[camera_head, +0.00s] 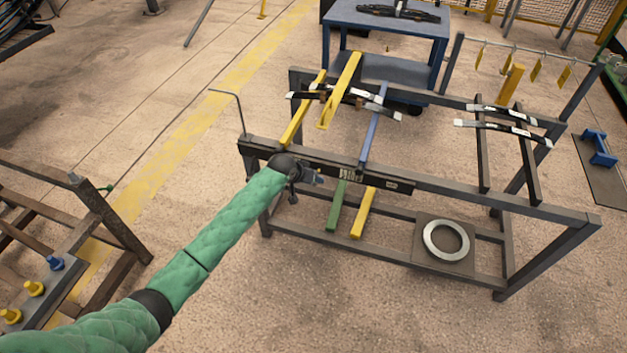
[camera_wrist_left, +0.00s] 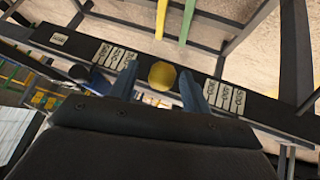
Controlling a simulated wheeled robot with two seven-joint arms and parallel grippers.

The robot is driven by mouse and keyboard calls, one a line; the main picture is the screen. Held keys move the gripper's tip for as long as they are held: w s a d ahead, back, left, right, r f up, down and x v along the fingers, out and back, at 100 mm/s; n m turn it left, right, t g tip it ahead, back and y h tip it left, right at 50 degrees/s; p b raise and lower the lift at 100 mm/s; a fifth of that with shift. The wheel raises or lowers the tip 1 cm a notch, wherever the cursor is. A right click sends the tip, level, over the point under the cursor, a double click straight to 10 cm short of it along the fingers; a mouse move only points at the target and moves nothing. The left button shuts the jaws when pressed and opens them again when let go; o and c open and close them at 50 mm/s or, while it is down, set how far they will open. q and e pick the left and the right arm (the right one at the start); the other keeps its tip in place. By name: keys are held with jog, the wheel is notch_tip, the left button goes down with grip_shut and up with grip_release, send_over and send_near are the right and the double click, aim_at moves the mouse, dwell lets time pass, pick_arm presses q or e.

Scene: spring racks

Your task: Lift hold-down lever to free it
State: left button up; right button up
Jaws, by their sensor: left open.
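My left gripper (camera_head: 318,179) is at the front rail of the spring rack (camera_head: 550,208), its arm coming in from the left. In the left wrist view the gripper (camera_wrist_left: 158,92) is open, its two fingers pointing at the labelled dark rail. A yellow rounded end (camera_wrist_left: 162,75) shows between the fingers; whether they touch it I cannot tell. Yellow levers lie across the rack top, a narrow one (camera_head: 302,112) on the left and a wider one (camera_head: 341,90), raised at a tilt, beside it. A blue lever (camera_head: 373,125) lies to their right. Which lever the rounded end belongs to is unclear.
Leaf springs (camera_head: 503,131) lie on the rack's right; others lie under the levers. A green bar (camera_head: 337,206) and a yellow bar (camera_head: 363,213) extend below the front rail. A metal ring (camera_head: 446,239) lies on the lower shelf. A blue table (camera_head: 387,25) stands behind.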

pick_arm(q)
jog(key=b+v, duration=0.1)
jog(key=v, duration=0.4)
jog(key=shift+s+a+r, duration=0.15)
jog(key=shift+s+r, duration=0.05)
jog(key=shift+r, duration=0.1)
pick_arm(e)
jog(key=r, duration=0.1)
jog(key=w+r, duration=0.1)
jog(key=a+r, duration=0.1)
jog(key=shift+w+r, duration=0.1)
jog(key=shift+w, duration=0.2)
pick_arm(q)
jog(key=shift+c, duration=0.2)
